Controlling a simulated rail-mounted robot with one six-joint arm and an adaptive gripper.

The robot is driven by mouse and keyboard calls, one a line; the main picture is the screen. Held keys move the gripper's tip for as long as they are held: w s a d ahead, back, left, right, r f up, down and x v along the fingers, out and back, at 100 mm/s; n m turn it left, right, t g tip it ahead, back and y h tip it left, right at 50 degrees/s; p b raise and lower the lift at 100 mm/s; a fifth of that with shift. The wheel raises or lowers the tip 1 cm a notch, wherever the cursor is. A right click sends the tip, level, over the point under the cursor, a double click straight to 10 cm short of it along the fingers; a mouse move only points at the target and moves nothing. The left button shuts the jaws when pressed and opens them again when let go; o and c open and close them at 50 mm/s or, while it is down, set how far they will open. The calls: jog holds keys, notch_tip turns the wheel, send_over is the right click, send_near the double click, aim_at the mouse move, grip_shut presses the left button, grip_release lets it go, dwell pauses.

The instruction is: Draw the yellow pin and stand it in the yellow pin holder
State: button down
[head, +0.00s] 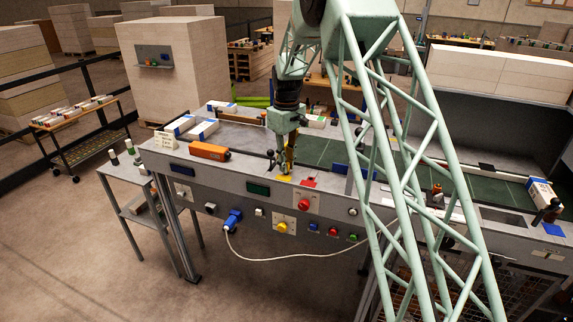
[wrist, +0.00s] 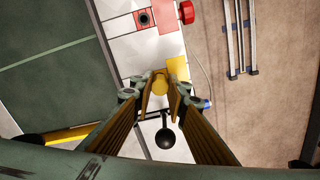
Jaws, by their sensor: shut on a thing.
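My gripper (wrist: 162,84) is shut on the yellow pin (wrist: 160,88), whose round yellow top shows between the fingertips in the wrist view. A flat yellow plate (wrist: 179,67) lies on the bench top right beside the fingertips. It also shows in the head view (head: 284,178), just below my gripper (head: 287,166). The fingers hide the pin's lower part, so I cannot tell whether it is seated or lifted. I cannot tell for sure which part is the yellow pin holder.
A black ball knob (wrist: 166,138) stands close to the fingers. A red button (head: 304,204) is on the front panel.

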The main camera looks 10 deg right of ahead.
jog(key=shift+f+b, duration=0.3)
jog(key=shift+f, duration=0.35)
jog(key=c, duration=2.5)
grip_release()
jog(key=shift+o, duration=0.2)
jog(key=shift+r, duration=0.15)
notch_tip(320, 180, up, 10)
jog(key=shift+r, duration=0.85)
